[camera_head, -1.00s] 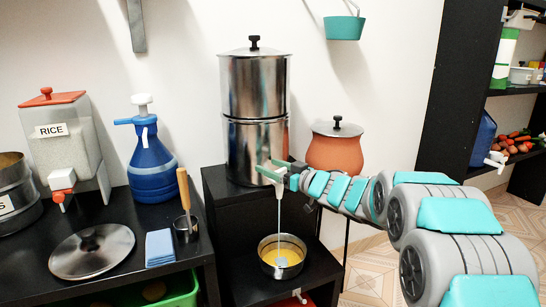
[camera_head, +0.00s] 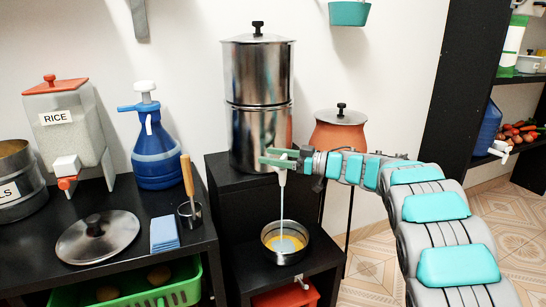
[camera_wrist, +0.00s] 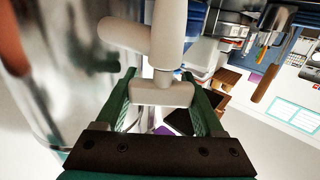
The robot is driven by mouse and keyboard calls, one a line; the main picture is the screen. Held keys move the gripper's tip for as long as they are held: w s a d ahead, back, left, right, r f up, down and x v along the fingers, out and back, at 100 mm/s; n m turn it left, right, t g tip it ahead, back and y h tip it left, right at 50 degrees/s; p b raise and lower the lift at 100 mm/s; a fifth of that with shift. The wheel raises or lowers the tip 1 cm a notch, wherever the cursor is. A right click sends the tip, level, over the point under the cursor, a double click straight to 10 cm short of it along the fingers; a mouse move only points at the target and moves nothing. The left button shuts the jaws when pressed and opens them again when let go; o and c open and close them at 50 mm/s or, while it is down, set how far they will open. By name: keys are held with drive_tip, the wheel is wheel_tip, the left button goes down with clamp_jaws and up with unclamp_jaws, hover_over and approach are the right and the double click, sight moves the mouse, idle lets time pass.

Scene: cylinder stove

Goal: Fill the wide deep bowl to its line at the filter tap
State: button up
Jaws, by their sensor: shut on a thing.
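The steel two-tier filter (camera_head: 258,90) stands on a black stand. Its pale tap (camera_head: 282,177) is at its lower front. My gripper (camera_head: 280,158) is at the tap. In the wrist view its green fingers (camera_wrist: 163,95) are shut on the pale tap handle (camera_wrist: 160,94). A thin pale stream (camera_head: 281,208) runs from the tap down into the wide deep metal bowl (camera_head: 286,260), which stands upright on the lower shelf. Yellow-orange shows inside the bowl, with a pale patch where the stream lands. I cannot make out the bowl's line or the exact water level.
An orange clay pot (camera_head: 338,135) stands right of the filter. On the left counter are a rice dispenser (camera_head: 70,130), a blue pump jug (camera_head: 155,150), a metal lid (camera_head: 97,238), a blue cloth (camera_head: 165,234) and a wood-handled metal cup (camera_head: 190,215). A green crate (camera_head: 150,296) sits below.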

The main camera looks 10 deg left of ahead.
drive_tip(key=o, duration=1.4)
